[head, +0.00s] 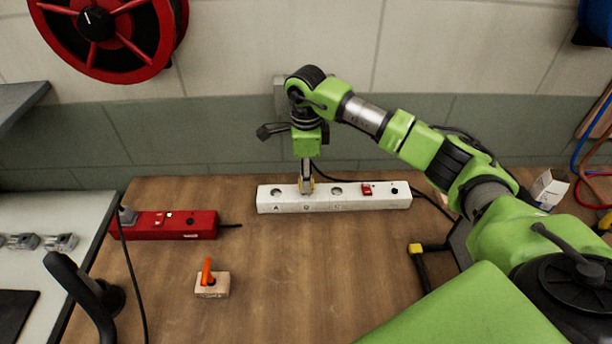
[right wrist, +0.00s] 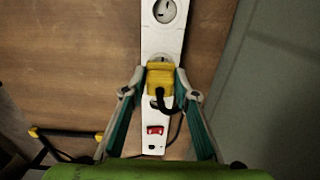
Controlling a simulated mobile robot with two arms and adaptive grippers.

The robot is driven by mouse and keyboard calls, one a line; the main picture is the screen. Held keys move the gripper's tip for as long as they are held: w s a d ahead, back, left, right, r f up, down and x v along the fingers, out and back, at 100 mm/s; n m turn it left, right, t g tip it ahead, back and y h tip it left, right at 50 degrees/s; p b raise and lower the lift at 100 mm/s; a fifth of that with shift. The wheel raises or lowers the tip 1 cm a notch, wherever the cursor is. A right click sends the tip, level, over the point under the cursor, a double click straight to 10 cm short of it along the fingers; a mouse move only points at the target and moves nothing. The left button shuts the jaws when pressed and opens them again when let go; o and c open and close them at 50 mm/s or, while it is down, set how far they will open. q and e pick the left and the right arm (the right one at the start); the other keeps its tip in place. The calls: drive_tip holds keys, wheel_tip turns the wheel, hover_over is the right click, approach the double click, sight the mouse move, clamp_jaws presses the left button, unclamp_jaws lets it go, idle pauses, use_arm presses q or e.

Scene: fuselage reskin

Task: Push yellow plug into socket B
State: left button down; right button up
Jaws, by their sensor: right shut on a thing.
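The white power strip (head: 355,200) lies at the back of the wooden table, with sockets marked A, B and C in a row, a red switch and a black knob. My right gripper (head: 307,188) reaches down from above onto socket B. It is shut on the yellow plug (right wrist: 160,80), whose black cord loops off it in the right wrist view. The plug covers socket B, between open socket A (head: 276,191) and socket C (head: 337,191). Whether its pins are fully in, I cannot tell. My left gripper is not in view.
A red power strip (head: 180,225) lies at the left with a grey plug in it. A wooden block with an orange peg (head: 212,284) stands in front. A black bar with a yellow end (head: 415,248) is at the right. The table's middle is clear.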

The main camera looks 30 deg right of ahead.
drive_tip(key=shift+f+b, duration=1.2)
drive_tip(key=shift+f, duration=0.25)
drive_tip(key=o, duration=1.2)
drive_tip(key=shift+r, duration=0.15)
drive_tip(key=shift+r+p, duration=1.55)
drive_tip(key=shift+r, duration=0.9)
drive_tip(key=shift+f, duration=0.1)
